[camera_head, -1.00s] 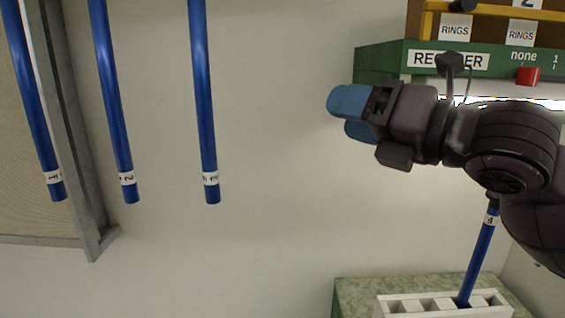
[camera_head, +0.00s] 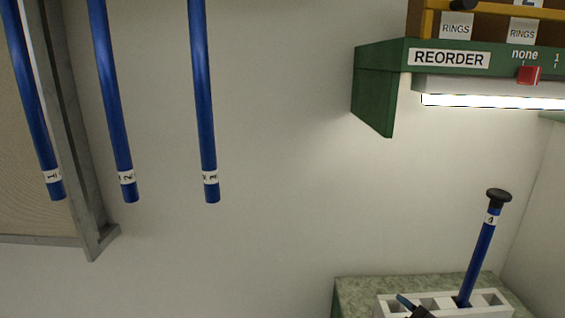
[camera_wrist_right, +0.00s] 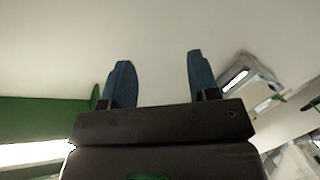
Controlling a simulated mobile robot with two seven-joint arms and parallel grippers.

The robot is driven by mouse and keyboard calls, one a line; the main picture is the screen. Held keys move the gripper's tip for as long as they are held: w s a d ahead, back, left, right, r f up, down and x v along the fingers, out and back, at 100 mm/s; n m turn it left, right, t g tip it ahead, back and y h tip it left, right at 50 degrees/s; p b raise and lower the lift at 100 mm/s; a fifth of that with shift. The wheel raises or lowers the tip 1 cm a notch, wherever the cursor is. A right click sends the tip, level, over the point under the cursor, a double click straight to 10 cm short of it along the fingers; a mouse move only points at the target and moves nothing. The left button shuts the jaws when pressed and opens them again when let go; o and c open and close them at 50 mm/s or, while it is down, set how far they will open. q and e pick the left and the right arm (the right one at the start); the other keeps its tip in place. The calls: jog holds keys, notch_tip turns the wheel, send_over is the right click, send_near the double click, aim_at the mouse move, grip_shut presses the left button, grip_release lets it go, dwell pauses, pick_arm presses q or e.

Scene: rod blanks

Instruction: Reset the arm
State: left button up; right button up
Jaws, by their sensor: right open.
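My right gripper (camera_wrist_right: 160,78) is open in the right wrist view, its two blue fingers apart with nothing between them. In the head view, a small dark piece with a blue tip (camera_head: 405,301) shows at the bottom edge, in front of the white rack; it looks like part of a gripper of mine, mostly cut off. A blue rod marked 4 (camera_head: 478,258) with a black knob (camera_head: 498,195) on top stands in the white rack (camera_head: 488,311). My left gripper cannot be made out.
Blue rods marked 1 (camera_head: 38,130), 2 (camera_head: 113,110) and 3 (camera_head: 203,100) hang at the left beside a grey frame (camera_head: 92,200). A green REORDER shelf (camera_head: 374,90) with a red slider (camera_head: 528,75) and lit lamp (camera_head: 490,101) is at upper right. The wall between is clear.

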jog(key=s+d+f+m+h, duration=0.1)
jog(key=s+f+m, duration=0.1)
jog(key=f, duration=0.2)
jog(key=s+d+f+m+g+h, duration=0.1)
jog(key=s+f+m, duration=0.1)
jog(key=s+f, duration=0.1)
jog(key=s+d+f+m, duration=0.1)
jog(key=s+f+m, duration=0.1)
jog(key=f, duration=0.3)
jog(key=shift+s+d+f+h, duration=0.2)
jog(key=shift+s+h, duration=0.2)
jog(key=shift+s, duration=0.15)
jog(key=s+d+f+m+g+h, duration=0.2)
jog(key=s+f+m, duration=0.3)
jog(key=s+f, duration=0.4)
jog(key=shift+s, duration=0.75)
